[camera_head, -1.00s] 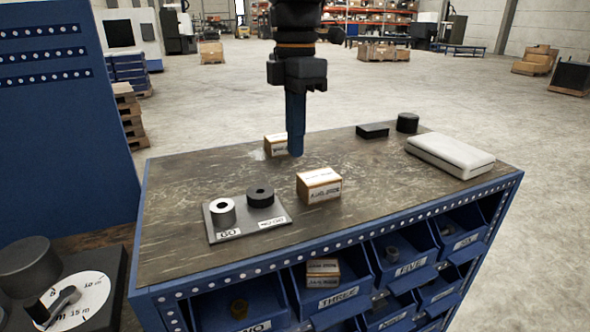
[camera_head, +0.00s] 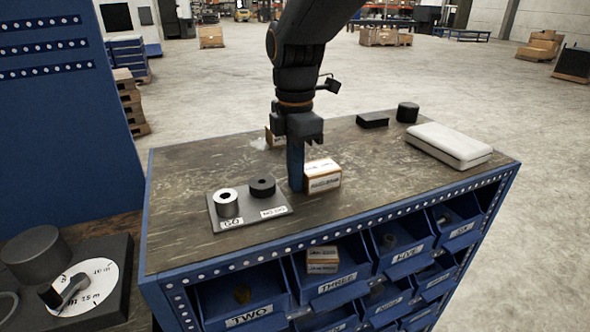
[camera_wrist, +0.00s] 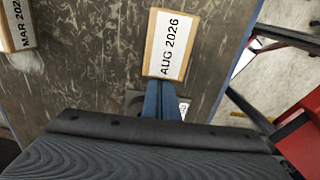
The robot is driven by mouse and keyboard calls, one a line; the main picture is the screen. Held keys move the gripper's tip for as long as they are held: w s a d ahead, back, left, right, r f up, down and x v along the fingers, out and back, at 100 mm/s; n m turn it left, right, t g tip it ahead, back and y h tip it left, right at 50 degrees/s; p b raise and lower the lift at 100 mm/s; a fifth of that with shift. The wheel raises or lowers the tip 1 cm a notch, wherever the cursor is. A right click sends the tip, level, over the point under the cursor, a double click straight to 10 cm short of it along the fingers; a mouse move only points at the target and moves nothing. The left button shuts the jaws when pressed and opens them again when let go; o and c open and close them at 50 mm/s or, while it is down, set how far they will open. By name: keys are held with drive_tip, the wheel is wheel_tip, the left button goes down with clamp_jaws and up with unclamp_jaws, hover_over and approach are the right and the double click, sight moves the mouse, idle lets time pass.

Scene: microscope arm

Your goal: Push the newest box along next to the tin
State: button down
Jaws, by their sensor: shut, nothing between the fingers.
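A small cardboard box (camera_head: 322,177) with a white label stands on the bench top right of my gripper (camera_head: 296,187). In the wrist view this box (camera_wrist: 171,45) reads AUG 2026. Another box (camera_head: 272,137) stands farther back, partly hidden by my arm; the wrist view shows a box (camera_wrist: 17,24) reading MAR and a cut-off year. A dark round tin (camera_head: 408,112) stands at the back right of the bench. My gripper is shut and empty, its blue fingers down by the AUG box's left side. I cannot tell if they touch it.
A black block (camera_head: 372,120) lies left of the tin. A white case (camera_head: 448,143) lies at the right end. A plate (camera_head: 235,218) with two ring gauges sits left of my gripper. Blue bins (camera_head: 338,285) fill the front, one holding a box (camera_head: 322,260).

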drive_tip(key=w+d+p, duration=0.1)
drive_tip(key=w+d, duration=0.3)
drive_tip(key=d, duration=0.4)
drive_tip(key=w+d+p, duration=0.1)
drive_tip(key=w+d, duration=0.3)
drive_tip(key=d, duration=0.4)
drive_tip(key=w+d, duration=0.5)
drive_tip(key=d, duration=0.3)
drive_tip(key=shift+d+p, duration=0.4)
drive_tip(key=shift+r, duration=0.1)
